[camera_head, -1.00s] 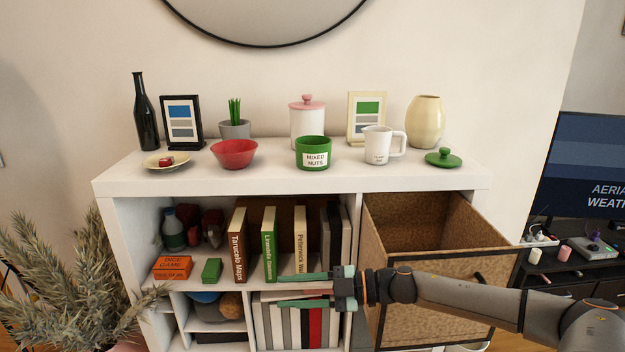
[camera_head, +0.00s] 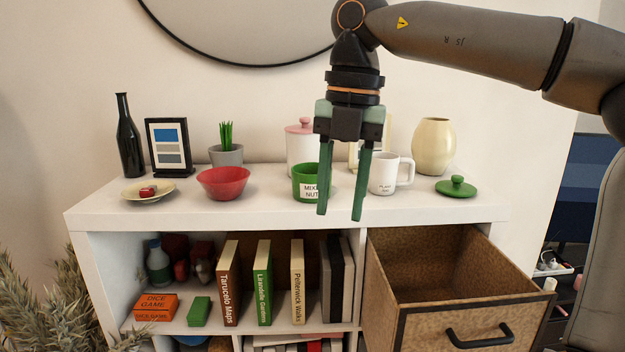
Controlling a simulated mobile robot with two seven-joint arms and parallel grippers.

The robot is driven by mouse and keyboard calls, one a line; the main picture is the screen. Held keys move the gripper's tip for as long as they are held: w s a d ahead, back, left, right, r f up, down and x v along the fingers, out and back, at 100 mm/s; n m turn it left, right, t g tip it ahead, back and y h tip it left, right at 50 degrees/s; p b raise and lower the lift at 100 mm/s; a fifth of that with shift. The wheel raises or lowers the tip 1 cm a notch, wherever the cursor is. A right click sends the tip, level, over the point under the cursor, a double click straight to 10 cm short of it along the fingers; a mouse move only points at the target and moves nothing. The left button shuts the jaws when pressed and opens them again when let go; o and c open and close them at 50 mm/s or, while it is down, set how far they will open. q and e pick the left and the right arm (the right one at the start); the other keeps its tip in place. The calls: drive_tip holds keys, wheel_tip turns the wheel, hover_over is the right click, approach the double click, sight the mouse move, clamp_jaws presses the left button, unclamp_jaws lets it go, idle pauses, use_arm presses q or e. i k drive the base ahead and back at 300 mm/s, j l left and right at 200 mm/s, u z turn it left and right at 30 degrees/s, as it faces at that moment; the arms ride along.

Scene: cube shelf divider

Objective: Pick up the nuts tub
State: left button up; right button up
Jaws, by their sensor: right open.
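The nuts tub (camera_head: 304,184) is a green, open-topped tub with a white label, standing upright on the white shelf top. A green lid with a knob (camera_head: 456,187) lies apart at the right end of the shelf top. My right gripper (camera_head: 341,213) points down in front of the tub's right side, fingers spread and empty. Its left finger hides part of the label. I cannot tell the exact gap in depth between finger and tub. My left gripper is not in view.
A white mug (camera_head: 384,174) stands close right of the fingers. A red bowl (camera_head: 223,183) is left of the tub, and a pink-lidded canister (camera_head: 300,146) stands behind it. An open brown drawer (camera_head: 440,273) juts out below right. The shelf top's front edge is clear.

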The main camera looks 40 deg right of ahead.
sight(312, 182)
drive_tip(key=i+l, duration=0.55)
drive_tip(key=l, duration=0.3)
drive_tip(key=i+l, duration=0.3)
drive_tip(key=l, duration=0.1)
